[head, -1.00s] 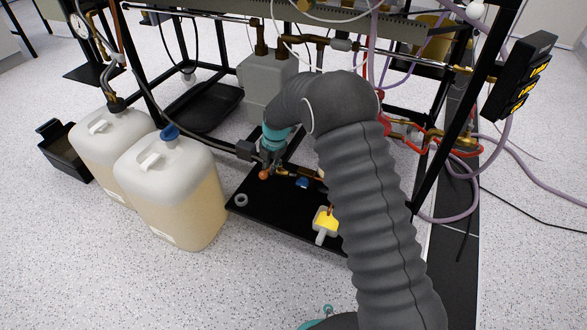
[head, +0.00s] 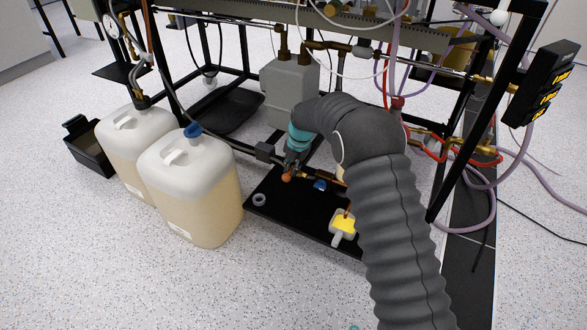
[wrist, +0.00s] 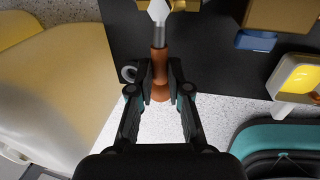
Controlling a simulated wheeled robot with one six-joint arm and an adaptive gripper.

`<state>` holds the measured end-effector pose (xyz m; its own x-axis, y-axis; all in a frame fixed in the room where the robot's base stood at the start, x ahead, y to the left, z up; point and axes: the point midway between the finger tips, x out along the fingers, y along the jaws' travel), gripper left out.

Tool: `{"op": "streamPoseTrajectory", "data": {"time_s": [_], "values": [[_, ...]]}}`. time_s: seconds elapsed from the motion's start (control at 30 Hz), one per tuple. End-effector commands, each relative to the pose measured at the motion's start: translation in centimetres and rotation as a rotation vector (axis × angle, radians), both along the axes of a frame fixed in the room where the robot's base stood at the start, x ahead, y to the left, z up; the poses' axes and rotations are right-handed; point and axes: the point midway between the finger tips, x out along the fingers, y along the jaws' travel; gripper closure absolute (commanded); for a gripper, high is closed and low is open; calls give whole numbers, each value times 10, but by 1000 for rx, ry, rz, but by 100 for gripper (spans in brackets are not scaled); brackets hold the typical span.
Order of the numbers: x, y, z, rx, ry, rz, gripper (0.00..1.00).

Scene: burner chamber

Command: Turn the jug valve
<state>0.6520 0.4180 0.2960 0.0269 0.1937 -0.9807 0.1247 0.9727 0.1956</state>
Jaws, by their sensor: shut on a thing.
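The orange-brown handle (wrist: 160,92) sits between the fingers of my gripper (wrist: 160,76), which is shut on it. A metal stem runs from the handle up to a pale hex piece (wrist: 159,10) beside brass parts at the top of the wrist view. In the head view my gripper (head: 290,168) reaches down behind my arm, and the orange-brown end (head: 287,177) shows at its tip. My arm hides part of the valve's piping.
Two large jerrycans (head: 195,205) stand left of the tray. A blue part (head: 320,185) lies near my gripper, and a grey ring (head: 259,199) is on the tray. Black frame bars, pipes and hoses crowd the back and right. The front floor is clear.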

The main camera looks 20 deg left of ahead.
Motion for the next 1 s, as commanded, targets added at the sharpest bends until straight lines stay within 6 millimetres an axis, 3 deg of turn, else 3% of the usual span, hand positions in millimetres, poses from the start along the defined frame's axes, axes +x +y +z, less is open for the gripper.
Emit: {"op": "streamPoseTrajectory", "data": {"time_s": [0.03, 0.1, 0.13, 0.53, 1.0], "values": [[-1, -1, 0, -3, 2, 2, 78], [-1, -1, 0, -3, 2, 2, 61], [-1, -1, 0, -3, 2, 1, 58], [0, -3, 7, -1, 1, -2, 58], [-2, -19, 88, -1, 0, -1, 58]]}}
